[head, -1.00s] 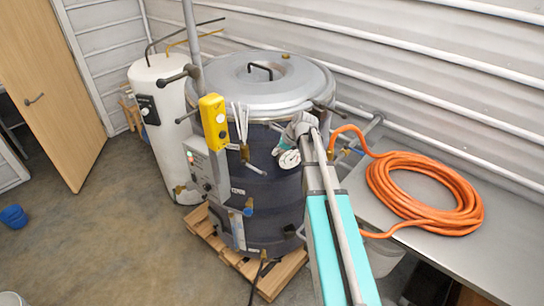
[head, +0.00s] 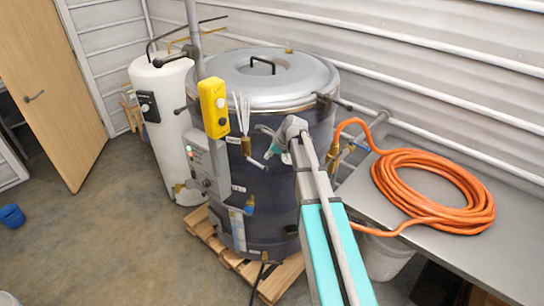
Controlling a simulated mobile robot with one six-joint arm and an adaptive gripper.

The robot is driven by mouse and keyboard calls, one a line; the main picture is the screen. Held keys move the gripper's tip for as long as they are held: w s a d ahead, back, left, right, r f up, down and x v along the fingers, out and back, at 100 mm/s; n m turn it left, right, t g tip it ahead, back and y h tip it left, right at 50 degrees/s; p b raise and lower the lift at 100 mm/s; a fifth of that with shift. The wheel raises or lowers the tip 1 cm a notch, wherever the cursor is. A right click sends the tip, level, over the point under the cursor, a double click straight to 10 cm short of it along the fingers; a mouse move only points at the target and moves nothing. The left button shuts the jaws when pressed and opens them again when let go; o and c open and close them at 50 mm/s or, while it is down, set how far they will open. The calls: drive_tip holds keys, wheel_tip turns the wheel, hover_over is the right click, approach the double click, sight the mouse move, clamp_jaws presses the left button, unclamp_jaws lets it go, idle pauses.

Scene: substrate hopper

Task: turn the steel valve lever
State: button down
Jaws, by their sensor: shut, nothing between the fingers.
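A thin steel lever (head: 257,162) sticks out from a brass valve (head: 246,146) on the front of the big dark steel hopper (head: 262,205). It slants down to the right. My gripper (head: 268,143) is small in the head view, at the end of my arm, in front of the hopper's upper wall. It is shut and holds nothing. Its tips are close to the lever, just above and right of it; I cannot tell whether they touch. My wrist and arm hide the hopper's right front.
A yellow control box (head: 213,107) hangs on a post left of the valve. An orange hose coil (head: 432,190) lies on a steel bench (head: 510,240) at the right. A white tank (head: 165,120) stands behind left. The floor at left is mostly clear.

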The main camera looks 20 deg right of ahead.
sight(262, 168)
drive_tip(key=shift+b+x, duration=1.9)
drive_tip(key=shift+x, duration=0.75)
drive_tip(key=shift+a, duration=0.15)
